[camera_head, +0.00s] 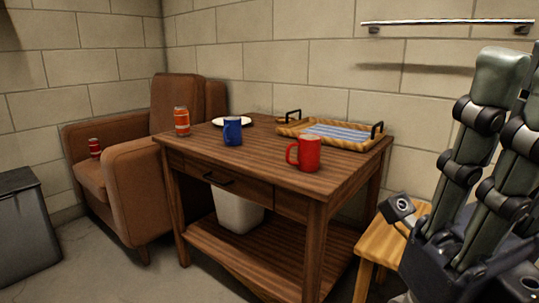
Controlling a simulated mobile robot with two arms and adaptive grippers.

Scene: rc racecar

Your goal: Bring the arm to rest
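My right gripper (518,85) is large and close at the right edge, with its dark jointed fingers pointing up. Part of it is cut off by the frame edge. The fingers overlap from this angle, so I cannot tell whether they are open or shut. I see no object between them. It appears in front of and to the right of the wooden table (240,165). My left gripper is not in view.
A red mug (309,154), blue mug (232,131), orange-labelled jar (181,121), white plate (232,121) and wooden tray (345,144) are on the table. A stool (378,242) stands beside it. A brown armchair (128,180) holds a red can (94,147). A wall rail (447,22) is above.

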